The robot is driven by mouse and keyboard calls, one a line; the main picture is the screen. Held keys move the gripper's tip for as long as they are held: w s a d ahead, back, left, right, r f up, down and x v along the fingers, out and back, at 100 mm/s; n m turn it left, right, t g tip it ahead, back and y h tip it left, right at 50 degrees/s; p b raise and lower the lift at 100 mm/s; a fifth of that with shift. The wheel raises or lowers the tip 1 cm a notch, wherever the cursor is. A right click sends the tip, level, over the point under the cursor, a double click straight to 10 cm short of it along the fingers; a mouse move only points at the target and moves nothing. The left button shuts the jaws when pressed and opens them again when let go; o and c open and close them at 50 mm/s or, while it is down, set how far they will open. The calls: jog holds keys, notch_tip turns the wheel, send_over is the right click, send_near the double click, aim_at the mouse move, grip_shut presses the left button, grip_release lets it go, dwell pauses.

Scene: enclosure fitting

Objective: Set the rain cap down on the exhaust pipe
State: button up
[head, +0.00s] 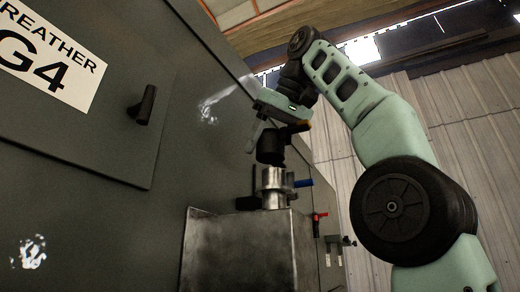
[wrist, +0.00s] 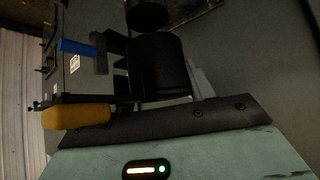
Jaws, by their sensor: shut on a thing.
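The rain cap (head: 270,149) is a black cylinder held below my gripper (head: 276,126) in the head view. My gripper is shut on it. The exhaust pipe (head: 270,187) is a short bright metal pipe rising from a metal box. The cap is just above the pipe's top and looks slightly tilted; I cannot tell whether they touch. In the wrist view the black cap (wrist: 160,68) fills the middle, in front of my gripper. A dark round shape lies beyond it, too dim to identify. The pipe's mouth cannot be made out there.
A blue handle (head: 303,183) sticks out beside the pipe; it shows in the wrist view (wrist: 75,47). The metal box (head: 240,250) carries the pipe. A dark cabinet wall with a black handle (head: 146,105) stands close on the left. A red-handled valve (head: 320,217) is behind.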

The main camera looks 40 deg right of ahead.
aim_at(270, 174)
jog(key=shift+s, duration=0.15)
jog(key=shift+s, duration=0.15)
jog(key=shift+f, duration=0.25)
jog(key=shift+s+f+b, duration=0.1)
jog(key=shift+f+b, duration=0.75)
jog(key=shift+b, duration=0.2)
jog(key=shift+f+b, duration=1.85)
jog(key=shift+f, duration=0.4)
dwell(1.1)
jog(key=o, duration=1.2)
